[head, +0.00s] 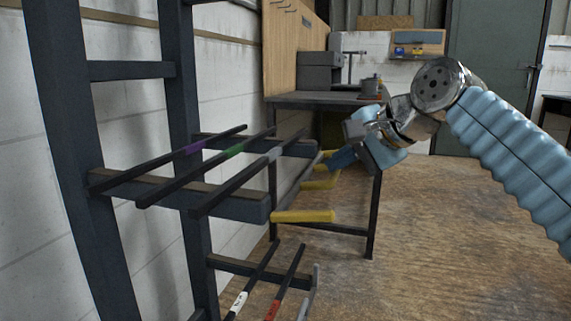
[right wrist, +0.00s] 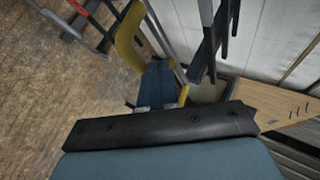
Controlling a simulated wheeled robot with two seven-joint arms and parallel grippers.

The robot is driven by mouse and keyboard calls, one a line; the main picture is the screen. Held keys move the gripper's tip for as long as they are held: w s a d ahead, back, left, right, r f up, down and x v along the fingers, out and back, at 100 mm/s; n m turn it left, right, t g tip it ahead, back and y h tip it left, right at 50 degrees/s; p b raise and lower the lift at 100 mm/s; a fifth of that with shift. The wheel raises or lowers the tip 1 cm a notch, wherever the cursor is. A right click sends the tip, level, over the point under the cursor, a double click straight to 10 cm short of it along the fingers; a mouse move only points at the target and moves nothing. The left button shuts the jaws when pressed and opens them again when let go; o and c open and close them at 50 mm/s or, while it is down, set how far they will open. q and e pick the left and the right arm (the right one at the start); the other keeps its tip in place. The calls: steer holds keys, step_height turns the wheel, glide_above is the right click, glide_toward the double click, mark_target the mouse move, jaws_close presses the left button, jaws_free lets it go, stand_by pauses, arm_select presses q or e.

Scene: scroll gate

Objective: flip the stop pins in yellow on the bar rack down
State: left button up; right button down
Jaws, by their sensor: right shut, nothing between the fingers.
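The dark bar rack (head: 250,207) stands at the left. A yellow stop pin (head: 303,216) sticks out roughly level to the right from the near end of its upper tier. Farther back are more yellow pins, one (head: 321,184) below my right gripper and another (head: 328,153) partly hidden by it. My right gripper (head: 338,163) is shut and empty, its blue fingertips close among the far pins; contact is unclear. In the right wrist view, the fingers (right wrist: 158,72) lie between a large yellow pin (right wrist: 129,38) and a smaller yellow piece (right wrist: 183,95). My left gripper is out of view.
Bars with purple (head: 194,147), green (head: 234,151) and grey bands lie across the upper tier. A lower tier (head: 262,268) holds bars with white and red bands. A workbench (head: 330,99) stands behind. The wooden floor to the right is clear.

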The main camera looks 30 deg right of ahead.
steer(key=shift+s+d+f+t+y+b, duration=0.15)
steer(key=shift+s+d+f+t+b, duration=0.1)
steer(key=shift+f+b, duration=0.25)
steer(key=shift+s+d+f+t+y+b, duration=0.15)
steer(key=shift+f+t+b, duration=0.1)
steer(key=shift+f+b, duration=0.25)
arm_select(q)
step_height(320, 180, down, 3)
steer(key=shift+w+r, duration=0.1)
arm_select(e)
steer(key=shift+f, duration=0.25)
steer(key=shift+f, duration=0.3)
steer(key=shift+s, duration=0.1)
